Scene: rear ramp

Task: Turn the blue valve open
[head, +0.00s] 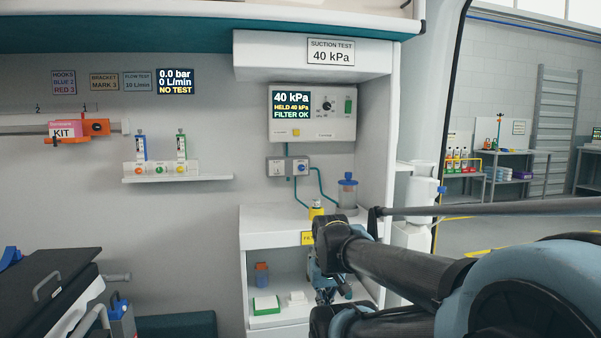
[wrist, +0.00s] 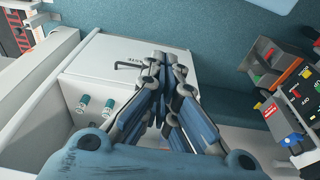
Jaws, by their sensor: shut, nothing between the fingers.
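A small blue knob (head: 301,168) sits on a grey two-part plate under the suction unit, with teal tubes running down from it. Other blue parts show, such as a blue piece (head: 120,308) at lower left, and I cannot tell which is the valve. My gripper (head: 330,290) is low in front of the cabinet's open shelf, partly hidden by my arm. It is below the grey plate and apart from it. In the wrist view my gripper (wrist: 168,57) has its fingers together and empty, over a white box-like surface. A blue knob-like part (wrist: 290,140) shows at right there.
The suction unit (head: 312,114) reads 40 kPa. A jar (head: 347,192) and a yellow item (head: 316,209) stand on the cabinet top. Two flowmeters (head: 141,152) (head: 181,152) are on the left wall. A dark stretcher (head: 45,290) fills the lower left.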

